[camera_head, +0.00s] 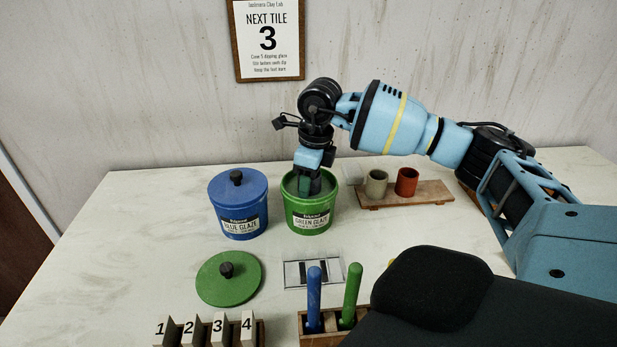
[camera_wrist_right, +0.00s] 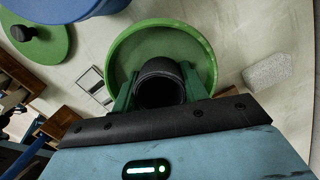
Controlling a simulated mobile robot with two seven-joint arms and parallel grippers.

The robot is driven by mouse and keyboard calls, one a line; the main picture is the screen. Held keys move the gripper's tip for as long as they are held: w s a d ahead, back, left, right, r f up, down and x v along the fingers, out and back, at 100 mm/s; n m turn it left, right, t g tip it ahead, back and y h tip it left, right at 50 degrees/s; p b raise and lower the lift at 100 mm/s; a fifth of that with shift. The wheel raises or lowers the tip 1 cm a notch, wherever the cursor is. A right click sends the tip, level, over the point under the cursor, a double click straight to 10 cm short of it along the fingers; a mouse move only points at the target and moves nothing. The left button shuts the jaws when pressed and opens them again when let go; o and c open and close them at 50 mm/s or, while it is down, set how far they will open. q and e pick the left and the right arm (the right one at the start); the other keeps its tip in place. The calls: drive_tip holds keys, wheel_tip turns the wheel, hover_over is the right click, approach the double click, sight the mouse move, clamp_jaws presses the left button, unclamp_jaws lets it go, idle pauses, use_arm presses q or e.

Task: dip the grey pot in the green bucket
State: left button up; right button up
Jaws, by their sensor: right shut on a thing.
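My right gripper (camera_head: 310,190) points down into the mouth of the open green bucket (camera_head: 309,217), labelled "GREEN GLAZE". In the right wrist view its green fingers (camera_wrist_right: 157,92) are shut on the dark grey pot (camera_wrist_right: 161,90), one on each side. The pot's round opening faces the wrist camera. The bucket's green rim (camera_wrist_right: 118,47) surrounds the pot in that view. In the head view the pot is mostly hidden by the gripper and bucket wall. I cannot tell how deep it sits in the glaze. My left gripper is not in view.
A lidded blue bucket (camera_head: 239,208) stands left of the green one. The green lid (camera_head: 228,279) lies in front. A wooden board (camera_head: 430,194) with olive (camera_head: 376,184) and red (camera_head: 406,182) cups is right. Numbered slots (camera_head: 205,332) and a tool holder (camera_head: 318,338) stand at the front.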

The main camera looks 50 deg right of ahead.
drive_tip(key=shift+f, duration=0.35)
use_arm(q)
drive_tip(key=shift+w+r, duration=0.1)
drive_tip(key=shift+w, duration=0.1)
use_arm(e)
drive_tip(key=shift+f, duration=0.15)
idle(0.6)
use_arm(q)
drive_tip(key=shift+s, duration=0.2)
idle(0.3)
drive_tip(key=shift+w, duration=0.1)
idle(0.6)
use_arm(e)
drive_tip(key=shift+r+p, duration=0.8)
drive_tip(key=shift+r, duration=0.55)
drive_tip(key=shift+r+p, duration=1.15)
drive_tip(key=shift+r, duration=0.95)
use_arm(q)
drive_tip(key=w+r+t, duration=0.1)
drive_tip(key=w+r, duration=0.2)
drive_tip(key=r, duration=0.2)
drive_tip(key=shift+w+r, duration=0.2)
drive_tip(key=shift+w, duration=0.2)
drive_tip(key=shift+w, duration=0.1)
